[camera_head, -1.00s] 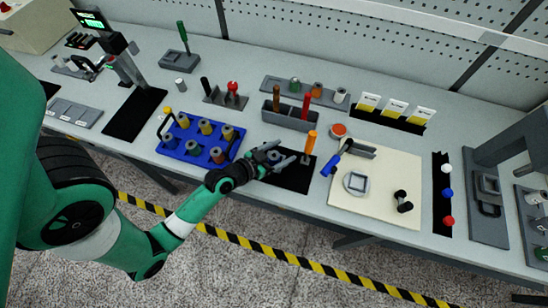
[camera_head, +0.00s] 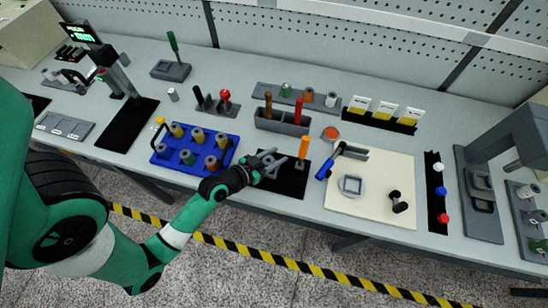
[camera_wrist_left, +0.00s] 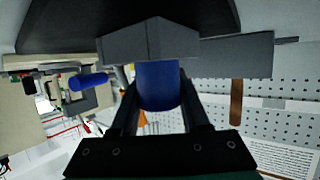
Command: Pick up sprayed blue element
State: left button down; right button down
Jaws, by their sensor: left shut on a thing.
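In the left wrist view, a blue cylindrical element (camera_wrist_left: 159,88) sits between the two dark fingers of my left gripper. A grey block-like part (camera_wrist_left: 150,48) is just beyond its far end, and I cannot tell whether they touch. In the head view, my left gripper (camera_head: 271,162) is over the black mat (camera_head: 290,186) at the front edge of the table, right of the blue tray. The element is too small to make out there. My right gripper is not in view.
The blue tray (camera_head: 164,163) with several spools stands left of the gripper. An orange-handled tool (camera_head: 304,147) stands at the mat's right. A grey bin (camera_head: 283,127) is behind it. A cream board (camera_head: 372,216) with a blue-handled tool (camera_head: 330,162) is to the right.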

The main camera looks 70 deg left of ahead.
aim_at(268, 156)
pick_arm(q)
jog(key=r, duration=0.1)
jog(key=r+p, duration=0.1)
jog(key=r, duration=0.1)
jog(key=shift+s+d+r, duration=0.15)
jog(key=shift+d+r, duration=0.05)
jog(key=s+d+r+p, duration=0.2)
jog(key=s+d+r, duration=0.6)
jog(key=s+d, duration=0.1)
jog(key=shift+s+r, duration=0.4)
jog(key=shift+s, duration=0.1)
